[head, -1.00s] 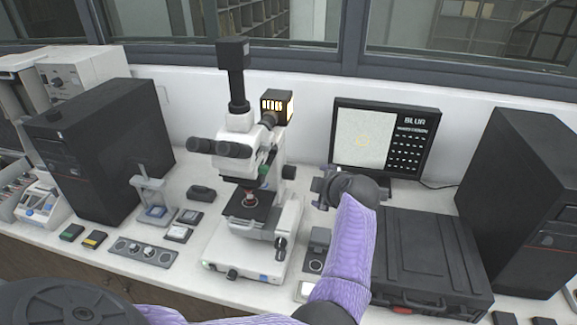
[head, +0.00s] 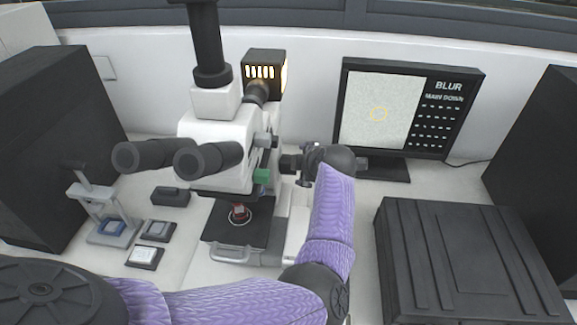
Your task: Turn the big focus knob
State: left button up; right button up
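The white microscope (head: 218,132) stands at the middle of the bench. A dark round knob (head: 288,164), seemingly the big focus knob, sticks out from its right side and is partly hidden. My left gripper (head: 301,164) is at this knob, with its arm coming in from the lower left. The fingers are small, dark and overlap the knob. I cannot tell whether they grip it or are only beside it. My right gripper is not in view.
A lamp housing (head: 264,72) glows behind the microscope. A black case (head: 460,262) lies at the right. A dark computer tower (head: 50,150) stands at the left, near a small grey stand (head: 88,205) and slide boxes (head: 158,230). My forearm covers the bench right of the stage.

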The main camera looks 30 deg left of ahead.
aim_at(289, 164)
pick_arm(q)
jog(key=b+x, duration=0.4)
jog(key=x, duration=0.4)
jog(key=shift+s+f+b, duration=0.1)
jog(key=shift+f+b, duration=0.15)
jog(key=shift+b, duration=0.15)
jog(key=shift+a, duration=0.2)
jog(key=shift+c, duration=0.5)
jog(key=c, duration=1.1)
jog(key=shift+o, duration=0.2)
